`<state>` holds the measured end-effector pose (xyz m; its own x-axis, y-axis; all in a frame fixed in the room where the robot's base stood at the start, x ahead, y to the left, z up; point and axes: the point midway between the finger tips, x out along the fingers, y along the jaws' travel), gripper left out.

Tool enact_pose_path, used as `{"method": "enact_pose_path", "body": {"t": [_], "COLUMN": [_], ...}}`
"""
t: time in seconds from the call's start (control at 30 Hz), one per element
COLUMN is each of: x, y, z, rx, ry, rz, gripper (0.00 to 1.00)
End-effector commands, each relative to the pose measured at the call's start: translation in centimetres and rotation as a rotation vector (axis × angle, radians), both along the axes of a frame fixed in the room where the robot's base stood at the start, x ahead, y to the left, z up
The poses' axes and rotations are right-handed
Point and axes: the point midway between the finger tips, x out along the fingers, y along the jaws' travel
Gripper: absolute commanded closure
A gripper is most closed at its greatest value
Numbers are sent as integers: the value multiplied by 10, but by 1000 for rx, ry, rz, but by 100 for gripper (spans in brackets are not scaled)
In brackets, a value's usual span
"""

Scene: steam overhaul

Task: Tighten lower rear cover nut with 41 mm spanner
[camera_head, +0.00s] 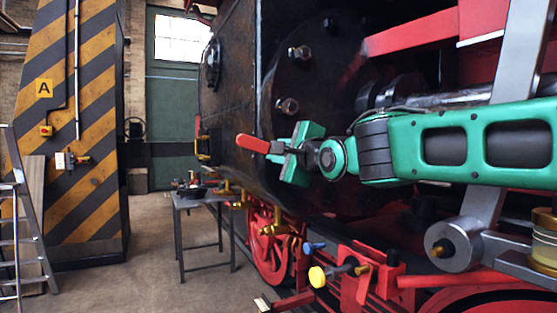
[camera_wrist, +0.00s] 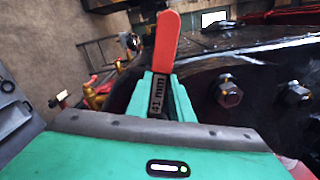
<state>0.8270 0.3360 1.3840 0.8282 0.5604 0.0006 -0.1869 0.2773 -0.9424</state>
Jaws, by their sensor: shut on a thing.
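My gripper (camera_head: 297,151) is shut on the spanner (camera_head: 253,143), which has a red grip. In the wrist view, the spanner (camera_wrist: 167,42) is marked "41 mm" and stands between the green fingers (camera_wrist: 163,98). Its red end points away from my gripper; its jaw end is not clearly visible. The dark round cover (camera_head: 312,75) carries an upper nut (camera_head: 299,52) and a lower nut (camera_head: 287,106), both left of my arm. The lower nut is just above my gripper, with no spanner on it. Two nuts also show right of the fingers in the wrist view (camera_wrist: 228,92).
A small metal table (camera_head: 200,197) with dark items stands left of the locomotive. A striped yellow-black pillar (camera_head: 75,130) and a ladder (camera_head: 25,230) are farther left. Red rods and a yellow-capped fitting (camera_head: 318,276) lie below my arm. The floor between is clear.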

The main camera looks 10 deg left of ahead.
Motion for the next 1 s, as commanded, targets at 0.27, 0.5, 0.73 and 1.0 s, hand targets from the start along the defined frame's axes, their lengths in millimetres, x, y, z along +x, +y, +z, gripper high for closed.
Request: {"method": "enact_pose_path", "body": {"t": [0.27, 0.5, 0.73, 1.0], "x": [0, 2, 3, 5], "y": [-1, -4, -5, -9], "z": [5, 14, 15, 23], "rx": [17, 102, 110, 180], "ry": [5, 63, 68, 113], "rz": [-1, -1, -1, 0], "gripper": [100, 100, 100, 100]}}
